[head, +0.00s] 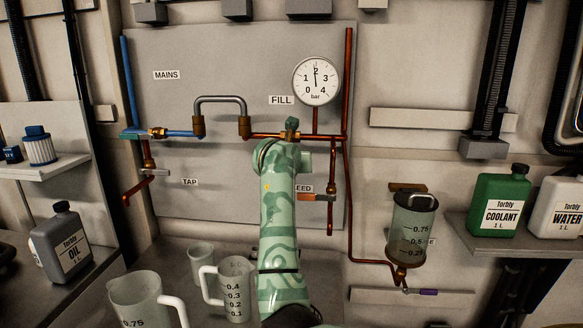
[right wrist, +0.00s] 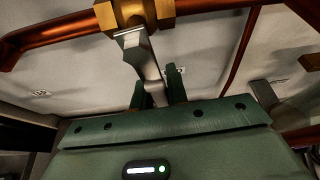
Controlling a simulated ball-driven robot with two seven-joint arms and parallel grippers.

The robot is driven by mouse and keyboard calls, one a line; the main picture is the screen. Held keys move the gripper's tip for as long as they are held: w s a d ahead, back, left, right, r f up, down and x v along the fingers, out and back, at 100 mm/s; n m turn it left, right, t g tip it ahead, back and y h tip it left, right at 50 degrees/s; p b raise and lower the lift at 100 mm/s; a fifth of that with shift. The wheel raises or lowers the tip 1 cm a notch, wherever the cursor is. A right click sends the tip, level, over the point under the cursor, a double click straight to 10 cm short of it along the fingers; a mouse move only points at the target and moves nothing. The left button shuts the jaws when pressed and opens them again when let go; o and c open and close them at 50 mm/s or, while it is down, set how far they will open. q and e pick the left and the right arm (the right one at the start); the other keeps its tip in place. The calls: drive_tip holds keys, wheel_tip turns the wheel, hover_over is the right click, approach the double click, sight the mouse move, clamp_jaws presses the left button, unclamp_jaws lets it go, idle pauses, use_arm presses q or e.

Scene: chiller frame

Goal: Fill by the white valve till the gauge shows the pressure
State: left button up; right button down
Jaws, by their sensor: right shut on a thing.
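The fill valve is a brass body (right wrist: 135,15) on a copper pipe, with a pale lever (right wrist: 145,58) hanging from it in the right wrist view. My right gripper (right wrist: 162,88) has its green fingers shut on that lever. In the head view my right arm covers most of the valve, right of the looped grey hose and below the FILL label (head: 282,100). The round gauge (head: 316,80) above it, marked 0 to 4 bar, has its needle pointing almost straight up, at about 2. My left gripper is not in view.
The mains pipe (head: 178,133) and TAP label (head: 190,181) are left on the panel. Jugs (head: 150,300) stand below, beside my arm. A clear graduated vessel (head: 412,230) hangs right, near coolant (head: 499,203) and water (head: 556,207) bottles. An oil bottle (head: 62,245) stands left.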

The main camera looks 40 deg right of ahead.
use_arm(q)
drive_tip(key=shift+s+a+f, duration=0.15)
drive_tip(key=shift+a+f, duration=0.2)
use_arm(e)
drive_tip(key=shift+w+a+m+t+y, duration=0.3)
drive_tip(key=shift+w+m+y, duration=0.1)
drive_tip(key=shift+m, duration=0.2)
drive_tip(key=c, duration=1.6)
unclamp_jaws()
drive_tip(key=shift+a, duration=0.1)
drive_tip(key=shift+o, duration=1.1)
drive_tip(key=shift+w+a, duration=0.1)
drive_tip(key=shift+w, duration=0.1)
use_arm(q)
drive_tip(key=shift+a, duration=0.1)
use_arm(e)
drive_tip(key=shift+s, duration=0.15)
